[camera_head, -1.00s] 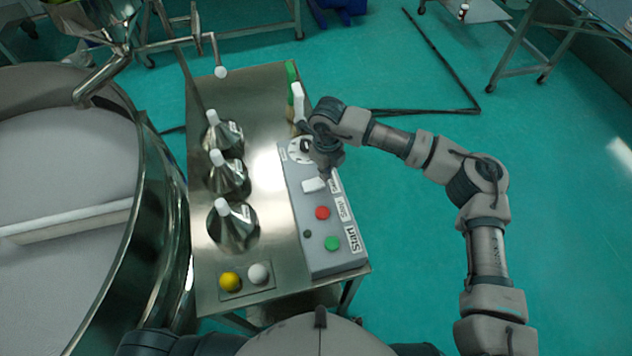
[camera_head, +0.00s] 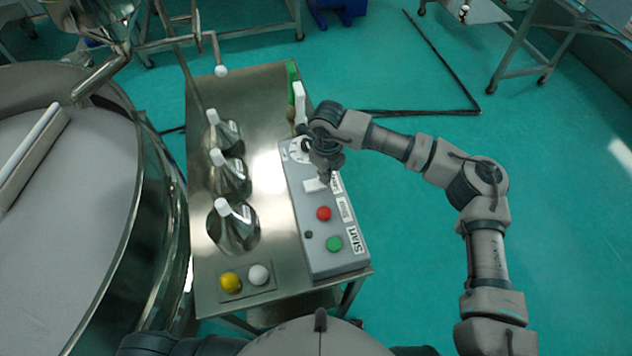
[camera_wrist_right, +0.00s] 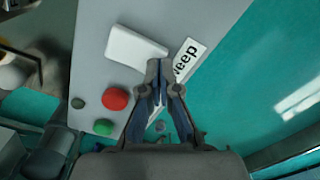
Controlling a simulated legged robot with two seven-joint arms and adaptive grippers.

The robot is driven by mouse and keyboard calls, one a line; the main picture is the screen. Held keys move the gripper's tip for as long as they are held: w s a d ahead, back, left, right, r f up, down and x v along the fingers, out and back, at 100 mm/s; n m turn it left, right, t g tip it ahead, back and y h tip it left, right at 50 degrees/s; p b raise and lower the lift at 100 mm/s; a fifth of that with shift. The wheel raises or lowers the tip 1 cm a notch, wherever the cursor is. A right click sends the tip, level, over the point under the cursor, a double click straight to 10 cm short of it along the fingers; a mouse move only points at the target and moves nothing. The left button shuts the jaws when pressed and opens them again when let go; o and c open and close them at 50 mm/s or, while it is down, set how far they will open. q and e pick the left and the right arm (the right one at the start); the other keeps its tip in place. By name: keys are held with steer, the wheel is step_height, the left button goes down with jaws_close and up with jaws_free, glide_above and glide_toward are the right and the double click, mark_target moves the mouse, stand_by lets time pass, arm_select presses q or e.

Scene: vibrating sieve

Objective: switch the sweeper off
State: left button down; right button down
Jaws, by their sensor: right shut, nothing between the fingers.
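The grey control box (camera_head: 318,235) lies on the steel table. It carries a white switch (camera_head: 313,185) beside a label; the wrist view shows the switch (camera_wrist_right: 132,47) next to a label (camera_wrist_right: 187,60) reading "weep", partly covered. My right gripper (camera_head: 325,175) is shut and empty, with its fingertips (camera_wrist_right: 160,64) at the label-side end of the switch. I cannot tell whether they touch it. The sweeper bar (camera_head: 32,155) lies across the pale bed of the round sieve at the left. My left gripper is out of view.
A red button (camera_head: 323,213) and a green button (camera_head: 333,243) sit nearer on the box. A dial (camera_head: 297,151) is partly hidden behind my gripper. Several steel funnel-like containers with white tops (camera_head: 232,225) stand left of the box. Yellow (camera_head: 230,282) and white (camera_head: 259,274) knobs are at the table's near end.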

steer(key=shift+a+f, duration=0.2)
steer(key=shift+a, duration=0.15)
steer(key=shift+a+r, duration=0.15)
steer(key=shift+r, duration=0.1)
steer(key=shift+d+r+p, duration=0.2)
steer(key=shift+r+p, duration=0.25)
steer(key=shift+r, duration=0.45)
steer(key=shift+d+r+p, duration=0.2)
steer(key=shift+r+p, duration=0.25)
steer(key=shift+r, duration=0.45)
steer(key=shift+a+r+p, duration=0.15)
steer(key=shift+r+p, duration=0.2)
steer(key=shift+r, duration=0.45)
steer(key=shift+a+r+p, duration=0.1)
steer(key=shift+r+p, duration=0.25)
steer(key=shift+r, duration=0.4)
steer(key=shift+d, duration=0.15)
